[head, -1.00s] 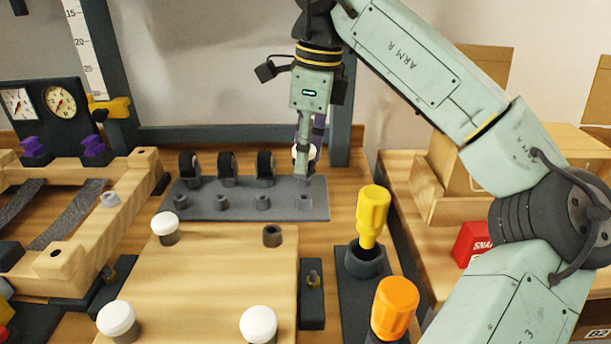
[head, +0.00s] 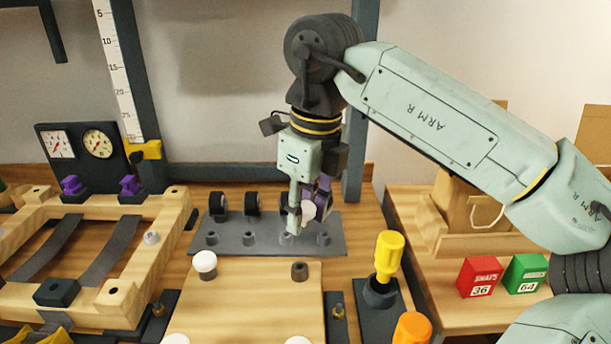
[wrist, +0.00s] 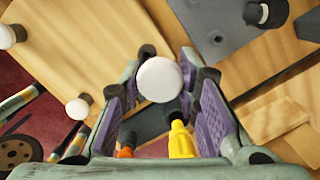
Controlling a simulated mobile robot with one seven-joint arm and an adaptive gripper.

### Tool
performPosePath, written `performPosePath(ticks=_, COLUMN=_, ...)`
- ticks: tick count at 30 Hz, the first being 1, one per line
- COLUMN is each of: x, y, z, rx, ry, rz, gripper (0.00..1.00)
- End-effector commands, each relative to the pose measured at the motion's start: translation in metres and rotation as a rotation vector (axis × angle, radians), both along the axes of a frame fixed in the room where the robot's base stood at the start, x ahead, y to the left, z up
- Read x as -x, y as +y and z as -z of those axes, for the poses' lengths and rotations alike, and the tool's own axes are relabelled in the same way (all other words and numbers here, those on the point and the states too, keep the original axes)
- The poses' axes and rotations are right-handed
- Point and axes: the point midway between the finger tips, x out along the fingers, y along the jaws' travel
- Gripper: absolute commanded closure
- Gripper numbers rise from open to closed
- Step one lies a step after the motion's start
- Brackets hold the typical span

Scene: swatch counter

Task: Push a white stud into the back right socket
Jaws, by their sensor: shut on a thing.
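My gripper (head: 306,212) is shut on a white stud (head: 309,210), held in the air over the grey rack. In the wrist view the stud's round white head (wrist: 160,80) sits between the purple finger pads; its shank is hidden. The back right socket (head: 299,271) is a dark, empty ring on the light wooden board (head: 240,305). It lies nearer the head camera than my gripper and slightly left of it. A white stud (head: 204,262) stands in the back left socket. Two more white heads are cut off at the bottom edge of the head view.
A grey rack (head: 240,243) with several small posts and black rollers lies behind the board. A yellow-handled tool (head: 389,255) stands in a dark holder right of the board, with an orange one (head: 411,329) in front. A wooden frame (head: 165,245) is at left.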

Motion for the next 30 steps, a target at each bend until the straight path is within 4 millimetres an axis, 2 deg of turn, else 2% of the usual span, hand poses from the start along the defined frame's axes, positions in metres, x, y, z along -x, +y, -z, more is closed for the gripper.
performPosePath(ticks=1, x=0.006, y=-0.001, z=-0.005, rx=0.000, ry=0.003, rz=0.034, gripper=0.84)
performPosePath(ticks=8, x=0.015, y=0.000, z=0.005, rx=-0.005, ry=0.005, rz=0.099, gripper=0.84)
performPosePath(ticks=14, x=0.015, y=0.000, z=0.020, rx=-0.006, ry=0.005, rz=0.097, gripper=0.84)
performPosePath(ticks=24, x=0.014, y=0.000, z=0.057, rx=-0.005, ry=0.003, rz=0.096, gripper=0.84)
performPosePath(ticks=30, x=0.014, y=0.000, z=0.063, rx=-0.005, ry=0.003, rz=0.096, gripper=0.84)
